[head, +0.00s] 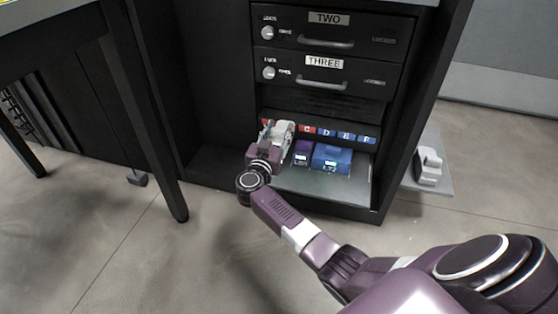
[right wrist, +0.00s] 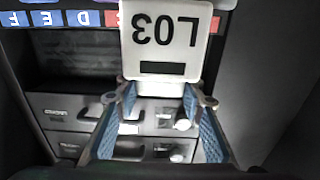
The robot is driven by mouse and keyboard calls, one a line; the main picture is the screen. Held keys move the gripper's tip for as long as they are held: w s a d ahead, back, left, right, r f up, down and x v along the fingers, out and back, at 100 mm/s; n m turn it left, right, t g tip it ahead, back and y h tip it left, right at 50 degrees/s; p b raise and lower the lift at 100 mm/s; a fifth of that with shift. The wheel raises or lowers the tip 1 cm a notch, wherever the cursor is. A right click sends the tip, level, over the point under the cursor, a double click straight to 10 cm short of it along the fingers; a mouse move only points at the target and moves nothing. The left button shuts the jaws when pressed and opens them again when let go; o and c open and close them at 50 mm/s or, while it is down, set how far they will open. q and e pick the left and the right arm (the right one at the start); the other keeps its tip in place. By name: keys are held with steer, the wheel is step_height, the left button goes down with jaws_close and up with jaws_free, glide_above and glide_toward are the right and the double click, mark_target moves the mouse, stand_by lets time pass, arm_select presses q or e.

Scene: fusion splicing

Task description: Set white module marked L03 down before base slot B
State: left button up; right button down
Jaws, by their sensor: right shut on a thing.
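The white module marked L03 (right wrist: 165,40) is held in my right gripper (right wrist: 160,95), and its label reads upside down in the right wrist view. In the head view the white module (head: 284,129) and my right gripper (head: 274,136) are at the left part of the cabinet's low open bay, in front of the row of slot labels (head: 340,134). The labels C to F show. The label of slot B is hidden behind the gripper and module. I cannot tell whether the module touches the shelf. My left gripper is not in view.
A purple module (head: 302,153) and a wider blue module (head: 332,159) stand on the pull-out shelf (head: 320,186), right of my gripper. Drawers TWO (head: 328,42) and THREE (head: 325,85) are shut above. A grey-white device (head: 429,165) sits on a side shelf at right.

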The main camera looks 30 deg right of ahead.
step_height(320, 180, down, 10)
steer(key=b, duration=0.7)
steer(key=shift+r, duration=0.4)
steer(key=c, duration=1.3)
jaws_free()
